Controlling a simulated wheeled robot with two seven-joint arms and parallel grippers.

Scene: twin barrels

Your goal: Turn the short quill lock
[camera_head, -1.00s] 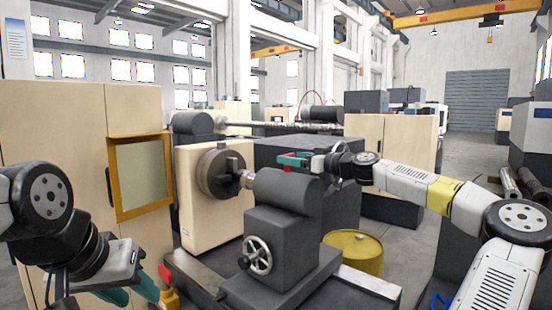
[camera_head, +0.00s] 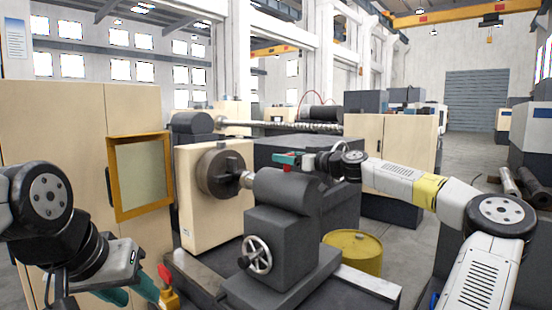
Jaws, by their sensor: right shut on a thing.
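The lathe's grey tailstock (camera_head: 283,222) stands in the middle, with a spoked handwheel (camera_head: 257,255) on its near face. The short quill lock (camera_head: 287,169) shows only as a small red tip at the top of the tailstock. My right gripper (camera_head: 286,160) comes in from the right with its teal fingers shut on the lock, hiding most of it. My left gripper (camera_head: 130,296) is at the lower left, with its two teal fingers apart and empty, close to a red-handled lever on a yellow base (camera_head: 168,298).
The chuck (camera_head: 219,174) on the cream headstock (camera_head: 205,222) is left of the tailstock. A yellow barrel (camera_head: 357,251) stands to its right. A cream cabinet (camera_head: 60,150) fills the left side. Open floor lies at the far right.

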